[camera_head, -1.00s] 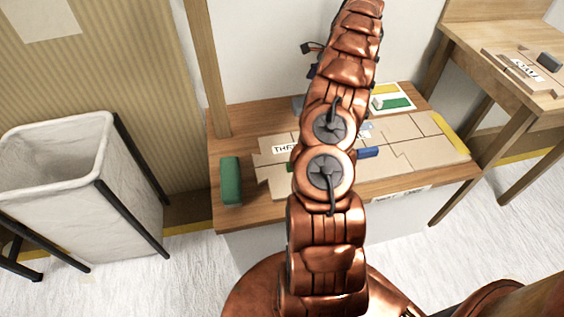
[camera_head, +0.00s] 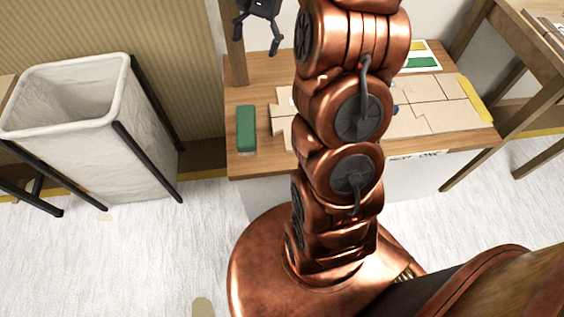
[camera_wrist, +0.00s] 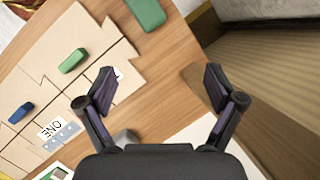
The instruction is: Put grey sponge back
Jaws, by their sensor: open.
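A small grey block (camera_wrist: 122,138), which looks like the grey sponge, lies on the wooden table (camera_wrist: 165,85) in the wrist view. My gripper's left finger and body partly hide it. My gripper (camera_wrist: 160,75) is open and empty above the table, with the grey block near the base of its left finger and not between the fingertips. In the head view my gripper (camera_head: 256,36) hangs at the top, above the table's back left side. The grey block cannot be made out in the head view, where my arm covers part of the table.
A tan panelled board (camera_head: 430,115) covers much of the table. A large green block (camera_head: 246,128) lies at the table's left; a small green block (camera_wrist: 73,60) and a blue block (camera_wrist: 20,112) lie on the board. A white bin (camera_head: 90,130) stands left. A second table (camera_head: 500,60) stands right.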

